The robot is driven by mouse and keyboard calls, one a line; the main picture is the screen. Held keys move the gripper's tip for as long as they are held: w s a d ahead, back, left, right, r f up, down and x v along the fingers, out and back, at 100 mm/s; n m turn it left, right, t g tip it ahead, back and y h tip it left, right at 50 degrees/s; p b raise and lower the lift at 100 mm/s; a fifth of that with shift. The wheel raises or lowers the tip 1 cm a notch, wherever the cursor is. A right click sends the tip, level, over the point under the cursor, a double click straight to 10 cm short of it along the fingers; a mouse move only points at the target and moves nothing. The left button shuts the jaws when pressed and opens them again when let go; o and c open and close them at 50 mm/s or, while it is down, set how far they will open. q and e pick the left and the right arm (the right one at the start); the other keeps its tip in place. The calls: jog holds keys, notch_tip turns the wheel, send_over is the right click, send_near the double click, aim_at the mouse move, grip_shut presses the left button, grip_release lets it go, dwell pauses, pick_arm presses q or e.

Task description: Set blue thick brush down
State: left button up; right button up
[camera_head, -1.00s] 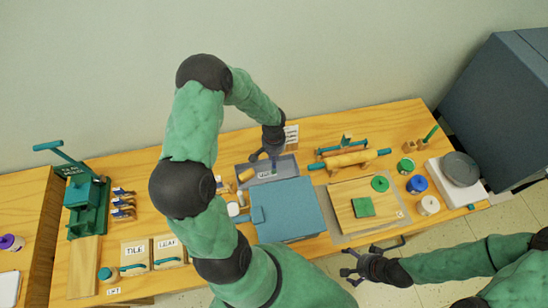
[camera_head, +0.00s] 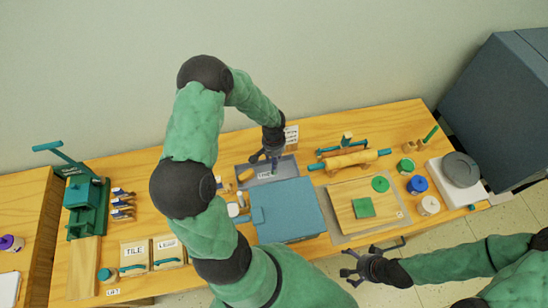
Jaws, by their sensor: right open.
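My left gripper (camera_head: 267,156) points down over a shallow grey tray (camera_head: 287,173) at the back middle of the table. Its fingers are small and dark, and I cannot tell whether they are open or shut. A small teal bit (camera_head: 274,169) shows just under its fingers, over the tray; it may be part of the blue thick brush, but it is too small to be sure. A yellowish piece (camera_head: 245,174) lies at the tray's left end. My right gripper (camera_head: 352,270) is open and empty in front of the table's front edge.
A blue-grey box (camera_head: 290,210) stands just in front of the tray. A rolling pin (camera_head: 350,160) and a wooden board (camera_head: 350,192) with green pieces are to the right. Jars (camera_head: 417,185) stand further right. Tile boards (camera_head: 134,254) and a green press (camera_head: 85,203) are at left.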

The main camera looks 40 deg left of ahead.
pick_arm(q)
notch_tip(320, 180, up, 12)
jog(key=shift+r+p, duration=0.1)
jog(key=shift+p, duration=0.3)
